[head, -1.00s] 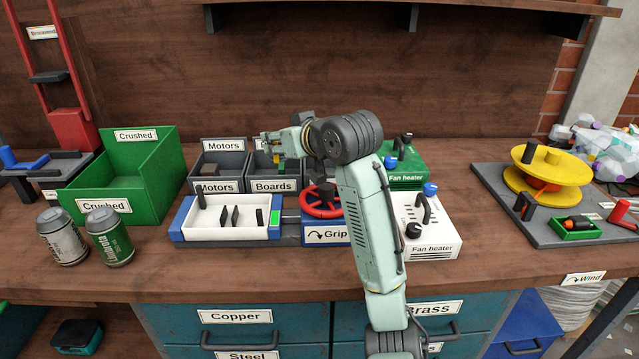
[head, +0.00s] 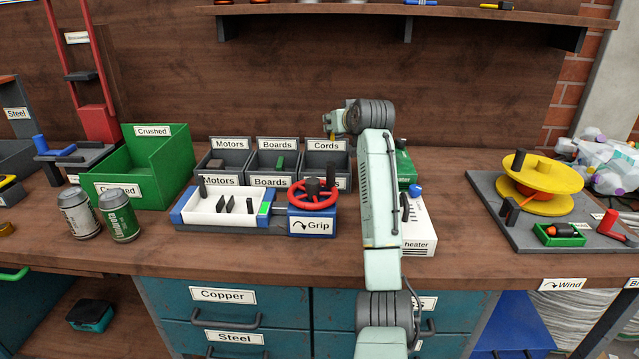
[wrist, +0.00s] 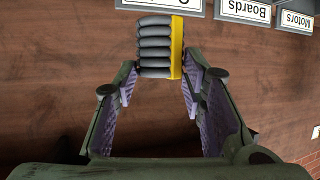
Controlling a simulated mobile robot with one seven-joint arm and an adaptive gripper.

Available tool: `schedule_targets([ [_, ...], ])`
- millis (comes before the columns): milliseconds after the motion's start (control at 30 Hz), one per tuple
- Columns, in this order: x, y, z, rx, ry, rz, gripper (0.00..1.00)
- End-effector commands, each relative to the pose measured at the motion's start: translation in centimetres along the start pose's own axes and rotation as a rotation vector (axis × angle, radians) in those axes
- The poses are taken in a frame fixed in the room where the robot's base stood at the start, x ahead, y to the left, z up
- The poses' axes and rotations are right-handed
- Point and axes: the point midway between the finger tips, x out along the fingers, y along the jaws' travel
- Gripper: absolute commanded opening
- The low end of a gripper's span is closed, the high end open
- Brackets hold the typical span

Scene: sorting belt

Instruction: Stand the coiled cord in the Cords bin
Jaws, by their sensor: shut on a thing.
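The coiled cord (wrist: 153,48) is a stack of dark grey loops with a yellow band along one side. In the wrist view my gripper (wrist: 161,76) is shut on it, with the cord between its fingertips. In the head view the cord and the fingers are hidden; only my wrist shows, above and just right of the Cords bin. The Cords bin (head: 327,146) is the grey right-hand bin of the row at the back of the bench. The red wheel and my arm cover part of its front.
The Boards bin (head: 278,144), with a green piece inside, and the Motors bin (head: 230,144) stand left of it. The red wheel (head: 313,195) on the Grip fixture is in front. Green and white fan heaters (head: 417,238) stand right. The wooden backboard is close behind.

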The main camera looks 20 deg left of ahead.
Motion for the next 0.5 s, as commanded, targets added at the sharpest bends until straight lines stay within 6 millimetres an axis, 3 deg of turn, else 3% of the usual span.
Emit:
schedule_targets([
  [133,0.6,0.8,0.8,0.005,-0.002,0.012,0.09],
  [367,2.2,0.8,4.6,0.005,-0.003,0.013,0.09],
  [500,2.6,0.8,5.7,0.005,0.000,0.013,0.09],
])
